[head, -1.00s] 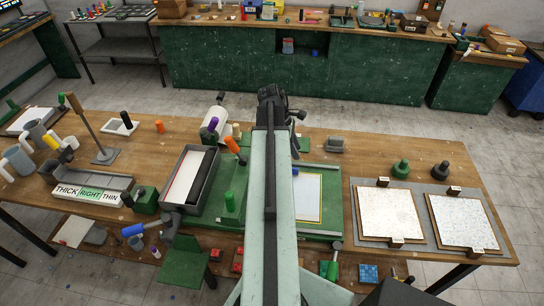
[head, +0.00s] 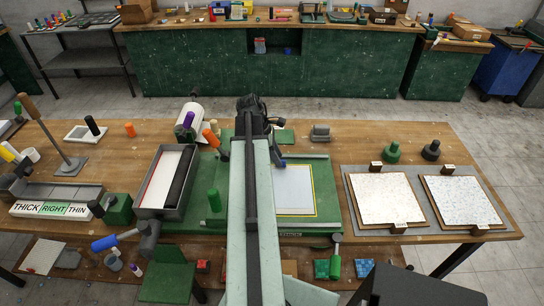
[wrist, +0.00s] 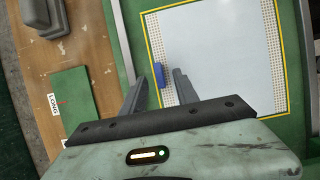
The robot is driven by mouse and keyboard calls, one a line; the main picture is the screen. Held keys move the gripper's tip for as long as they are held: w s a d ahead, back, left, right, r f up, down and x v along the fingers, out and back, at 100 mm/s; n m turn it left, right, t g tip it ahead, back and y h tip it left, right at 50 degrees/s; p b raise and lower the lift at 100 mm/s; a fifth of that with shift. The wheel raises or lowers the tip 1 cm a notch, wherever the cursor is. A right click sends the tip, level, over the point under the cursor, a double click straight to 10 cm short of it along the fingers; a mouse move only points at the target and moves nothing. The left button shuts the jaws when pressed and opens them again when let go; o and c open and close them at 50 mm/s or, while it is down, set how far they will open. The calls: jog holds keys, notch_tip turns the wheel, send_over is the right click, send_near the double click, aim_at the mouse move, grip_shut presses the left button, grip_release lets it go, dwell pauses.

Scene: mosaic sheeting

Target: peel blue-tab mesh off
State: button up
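A pale sheet (head: 292,200) lies flat inside a yellow border on the green board (head: 322,200), right of my arm. In the wrist view the pale sheet (wrist: 215,50) shows a dotted mesh strip along its left edge. A small blue tab (wrist: 158,75) sits at that edge. My gripper (wrist: 160,76) is open, one finger on each side of the blue tab; I cannot tell whether either finger touches it. In the head view my arm's end hides most of the gripper, and a small blue spot (head: 282,163) shows beside it.
Two mosaic sheets on boards (head: 383,198) (head: 459,201) lie at the right. A grey block (head: 320,132) and a green LONG plate (wrist: 75,97) stand behind the green board.

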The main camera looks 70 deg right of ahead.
jog(key=b+x, duration=0.1)
jog(key=x, duration=0.1)
jog(key=shift+f, duration=0.3)
jog(key=shift+s+r, duration=0.1)
jog(key=shift+c, duration=0.3)
grip_shut()
jog(key=c, duration=0.6)
grip_release()
grip_shut()
jog(key=shift+r+p, duration=4.6)
jog(key=shift+p, duration=0.05)
jog(key=shift+f, duration=0.1)
